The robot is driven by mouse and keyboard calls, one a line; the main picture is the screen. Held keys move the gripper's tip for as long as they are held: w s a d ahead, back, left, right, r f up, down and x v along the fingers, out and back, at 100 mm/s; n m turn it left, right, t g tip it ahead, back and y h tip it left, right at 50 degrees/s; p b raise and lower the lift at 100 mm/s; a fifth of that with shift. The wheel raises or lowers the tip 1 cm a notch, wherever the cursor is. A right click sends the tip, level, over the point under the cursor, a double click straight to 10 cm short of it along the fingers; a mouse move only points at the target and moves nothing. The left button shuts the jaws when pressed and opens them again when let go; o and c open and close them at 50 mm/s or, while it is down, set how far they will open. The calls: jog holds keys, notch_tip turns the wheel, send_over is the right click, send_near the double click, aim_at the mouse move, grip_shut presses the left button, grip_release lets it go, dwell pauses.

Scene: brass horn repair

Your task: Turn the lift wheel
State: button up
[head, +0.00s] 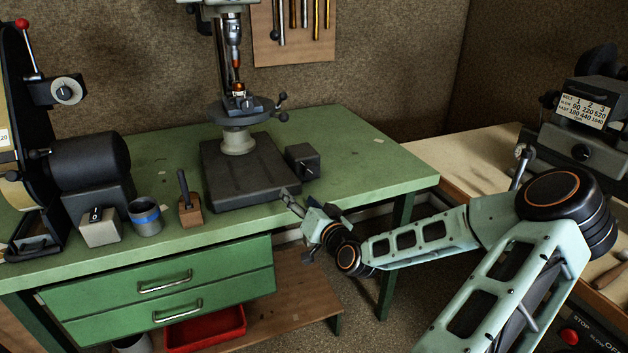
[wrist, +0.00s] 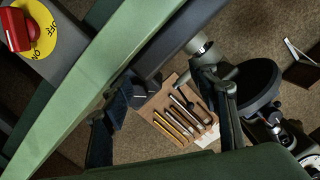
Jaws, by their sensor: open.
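What looks like the lift wheel (head: 281,102), a small hub with dark ball-ended spokes, sits at the right side of the drill press's round table (head: 229,112). Dark spokes by the round table (wrist: 247,94) also show at the right of the wrist view. My gripper (head: 289,197) is at the bench's front edge, by the right front corner of the press base (head: 232,182), below and apart from the wheel. Its jaws are open. In the wrist view, my gripper (wrist: 172,98) has nothing between its fingers but the background.
A dark box (head: 302,160) stands right of the press base. A belt grinder (head: 90,162), a cup (head: 146,217) and a wooden block (head: 190,211) are on the left. A tool board (head: 292,32) hangs behind. The green bench top (head: 365,160) is clear at right.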

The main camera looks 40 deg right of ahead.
aim_at(312, 174)
jog(key=s+d+m+h, duration=0.2)
jog(key=d+m+h, duration=0.15)
jog(key=d, duration=0.25)
jog(key=shift+t+y, duration=0.25)
jog(key=shift+t, duration=0.05)
jog(key=x, duration=1)
jog(key=shift+w+d+b, duration=0.15)
jog(key=shift+d+b, duration=0.15)
jog(key=shift+b, duration=0.1)
jog(key=c, duration=1.1)
jog(key=shift+c, duration=0.3)
